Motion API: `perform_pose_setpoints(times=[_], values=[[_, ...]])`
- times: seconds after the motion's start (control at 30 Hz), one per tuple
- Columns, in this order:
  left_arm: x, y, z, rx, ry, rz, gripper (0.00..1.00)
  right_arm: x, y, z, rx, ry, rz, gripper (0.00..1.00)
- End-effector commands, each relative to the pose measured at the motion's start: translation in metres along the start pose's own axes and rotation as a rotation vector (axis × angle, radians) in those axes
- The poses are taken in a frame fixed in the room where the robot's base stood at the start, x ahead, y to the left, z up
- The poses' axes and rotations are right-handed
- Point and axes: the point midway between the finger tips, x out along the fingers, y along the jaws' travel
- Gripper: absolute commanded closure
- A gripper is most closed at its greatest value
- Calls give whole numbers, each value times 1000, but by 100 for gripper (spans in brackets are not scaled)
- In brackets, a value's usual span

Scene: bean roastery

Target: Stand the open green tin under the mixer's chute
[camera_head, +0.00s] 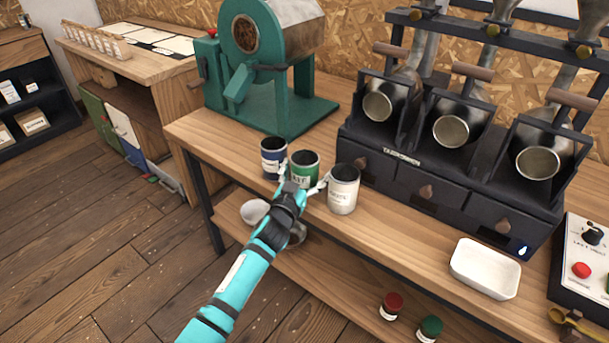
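The green tin (304,171), with a white lettered band, stands upright on the bench between a blue tin (273,157) and a white tin (343,189). Its top looks open. My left gripper (303,178) is at the front of the green tin, its fingers spread to either side, one towards the blue tin and one towards the white. I cannot tell whether the fingers touch the tin. The teal machine (274,100), apparently the mixer, stands behind the tins, with a short slanted chute (239,84) on its front left. My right gripper is out of view.
A black three-bay rack (398,182) with metal scoops stands right of the tins. A white tray (485,268) and a control box (587,262) are further right. The lower shelf holds a red-lidded jar (391,306) and a green-lidded jar (429,328).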

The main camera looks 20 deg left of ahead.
Motion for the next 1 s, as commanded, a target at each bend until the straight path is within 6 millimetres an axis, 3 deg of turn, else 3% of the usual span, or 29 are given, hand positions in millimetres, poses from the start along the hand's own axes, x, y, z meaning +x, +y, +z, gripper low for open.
perform_pose_setpoints(times=[0.13, 0.23, 0.8, 1.0], values=[[0, -1, 2, 4, 1, 0, 8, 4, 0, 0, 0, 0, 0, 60], [-14, -1, 2, 2, 0, 0, 8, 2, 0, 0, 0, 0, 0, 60], [-142, 3, -6, 0, -2, 0, 8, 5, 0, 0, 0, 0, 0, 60], [-167, 3, -7, 0, 0, -1, 8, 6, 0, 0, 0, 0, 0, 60]])
